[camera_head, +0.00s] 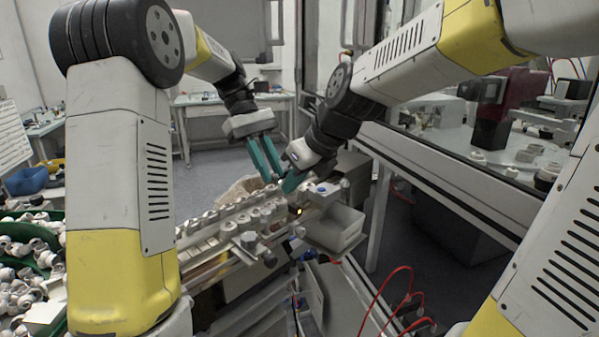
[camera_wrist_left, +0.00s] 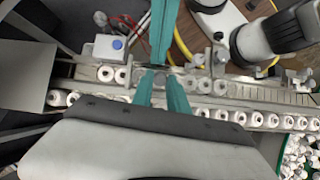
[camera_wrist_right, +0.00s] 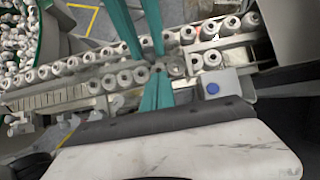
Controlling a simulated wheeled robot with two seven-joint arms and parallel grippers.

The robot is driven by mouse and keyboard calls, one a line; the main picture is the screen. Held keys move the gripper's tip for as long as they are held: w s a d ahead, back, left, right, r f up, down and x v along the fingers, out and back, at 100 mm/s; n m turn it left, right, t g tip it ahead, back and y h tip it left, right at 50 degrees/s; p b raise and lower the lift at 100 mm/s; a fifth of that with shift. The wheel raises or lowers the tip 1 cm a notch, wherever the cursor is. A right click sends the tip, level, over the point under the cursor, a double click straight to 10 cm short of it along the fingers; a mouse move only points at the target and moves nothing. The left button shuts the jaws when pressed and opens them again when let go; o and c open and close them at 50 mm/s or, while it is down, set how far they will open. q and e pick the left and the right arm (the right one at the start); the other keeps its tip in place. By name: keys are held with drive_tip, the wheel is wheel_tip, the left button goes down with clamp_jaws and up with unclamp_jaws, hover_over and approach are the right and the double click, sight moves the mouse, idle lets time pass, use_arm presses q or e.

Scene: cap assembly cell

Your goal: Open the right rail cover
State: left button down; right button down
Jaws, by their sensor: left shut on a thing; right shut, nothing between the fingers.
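The metal rail (camera_head: 225,240) runs diagonally below both grippers, with white caps in rows along it. It also shows in the left wrist view (camera_wrist_left: 265,97) and the right wrist view (camera_wrist_right: 50,98). I cannot clearly tell the right rail cover from the rail. My left gripper (camera_head: 272,174) points down at the rail's far end; its fingers (camera_wrist_left: 160,76) are shut on a small part there, mostly hidden by the fingertips. My right gripper (camera_head: 284,189) is shut and empty, close beside the left fingertips; its fingers (camera_wrist_right: 157,72) are over the rail.
A grey box with a blue button (camera_head: 322,189) stands right of the grippers, close to the right one. A grey open bin (camera_head: 337,232) is below it. Red cables (camera_head: 376,292) hang at the front right. A green crate of white parts (camera_head: 52,262) is at left.

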drive_tip(key=shift+w+a+f, duration=0.15)
drive_tip(key=shift+f, duration=0.05)
drive_tip(key=shift+w+a+r, duration=0.2)
drive_tip(key=shift+r, duration=0.15)
drive_tip(key=shift+w+a+r, duration=0.15)
drive_tip(key=shift+r, duration=0.2)
use_arm(q)
drive_tip(key=c, duration=1.3)
unclamp_jaws()
